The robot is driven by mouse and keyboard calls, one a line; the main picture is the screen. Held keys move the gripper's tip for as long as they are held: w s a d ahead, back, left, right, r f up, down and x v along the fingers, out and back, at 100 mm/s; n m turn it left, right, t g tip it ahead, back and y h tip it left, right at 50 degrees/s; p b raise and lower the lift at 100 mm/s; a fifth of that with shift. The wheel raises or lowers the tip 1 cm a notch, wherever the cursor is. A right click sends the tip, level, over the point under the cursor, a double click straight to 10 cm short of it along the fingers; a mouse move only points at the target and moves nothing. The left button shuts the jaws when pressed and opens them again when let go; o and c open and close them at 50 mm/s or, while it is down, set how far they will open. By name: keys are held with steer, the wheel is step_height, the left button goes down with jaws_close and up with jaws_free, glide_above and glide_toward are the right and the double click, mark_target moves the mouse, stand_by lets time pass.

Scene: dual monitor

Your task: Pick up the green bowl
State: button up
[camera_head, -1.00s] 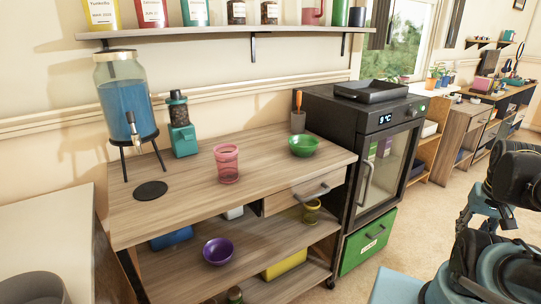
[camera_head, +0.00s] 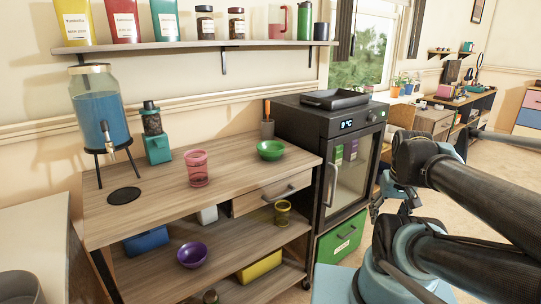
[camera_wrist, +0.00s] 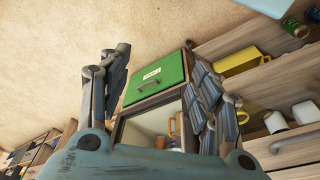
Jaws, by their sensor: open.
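The green bowl (camera_head: 270,150) sits upright on the top of the wooden cart (camera_head: 228,180), near its right rear corner and beside the black mini fridge. The wrist view is turned and shows the fridge, a green drawer and the cart's lower shelves. The green bowl is not seen in it.
A pink cup (camera_head: 197,168) stands left of the bowl. A trowel in a holder (camera_head: 267,128) stands behind it. The black fridge (camera_head: 330,150) rises at the cart's right. A shelf (camera_head: 190,46) with jars hangs above. A purple bowl (camera_head: 192,255) is on the lower shelf.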

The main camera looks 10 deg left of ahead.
steer(key=o, duration=0.7)
steer(key=shift+n, duration=0.8)
steer(key=w+r, duration=0.1)
steer(key=w+a+r, duration=0.1)
steer(key=r, duration=0.1)
steer(key=shift+w+a+r, duration=0.15)
steer(key=shift+w+a, duration=0.15)
steer(key=shift+w, duration=0.1)
step_height(320, 180, up, 19)
steer(key=n+g+y, duration=0.3)
steer(key=n, duration=1.7)
glide_above(271, 149)
steer(key=s+d, duration=0.2)
steer(key=d, duration=0.3)
steer(key=x, duration=1.6)
steer(key=shift+s, duration=0.35)
